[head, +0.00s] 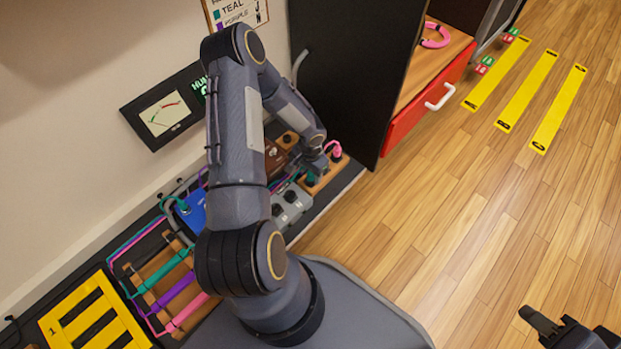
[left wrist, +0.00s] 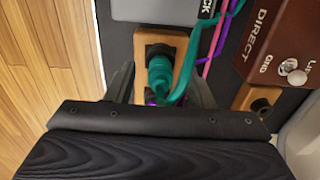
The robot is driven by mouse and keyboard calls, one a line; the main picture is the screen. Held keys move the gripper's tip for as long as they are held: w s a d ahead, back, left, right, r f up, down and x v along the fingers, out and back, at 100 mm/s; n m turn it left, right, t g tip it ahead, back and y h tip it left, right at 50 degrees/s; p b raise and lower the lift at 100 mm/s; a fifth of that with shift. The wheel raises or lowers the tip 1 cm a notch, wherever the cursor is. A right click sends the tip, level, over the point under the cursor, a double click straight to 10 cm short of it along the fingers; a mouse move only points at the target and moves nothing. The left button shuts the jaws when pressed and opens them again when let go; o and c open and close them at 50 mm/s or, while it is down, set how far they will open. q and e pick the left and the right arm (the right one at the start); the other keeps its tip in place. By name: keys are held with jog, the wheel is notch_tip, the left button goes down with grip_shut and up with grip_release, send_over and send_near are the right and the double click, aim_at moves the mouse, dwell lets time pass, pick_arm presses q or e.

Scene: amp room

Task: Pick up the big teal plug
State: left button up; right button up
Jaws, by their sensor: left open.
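A teal plug (left wrist: 160,72) with a teal cable is at a black socket on a wooden strip in the left wrist view. In the head view its teal part (head: 311,178) shows beside my left gripper (head: 319,168). My left gripper is open, with one finger on each side of the plug in the left wrist view (left wrist: 160,90); contact cannot be told. Another teal plug (head: 182,205) is at the blue box. My right gripper (head: 545,322) is partly in view at the lower right, over the floor; its jaw opening is unclear.
A pink plug (head: 335,151) stands on the same wooden strip. A grey box (left wrist: 165,10) and a brown box (left wrist: 275,40) are close by. A rack (head: 160,275) holds teal, purple and pink pieces.

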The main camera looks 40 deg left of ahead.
pick_arm(q)
grip_shut()
jog(key=shift+r, duration=0.1)
dwell(0.3)
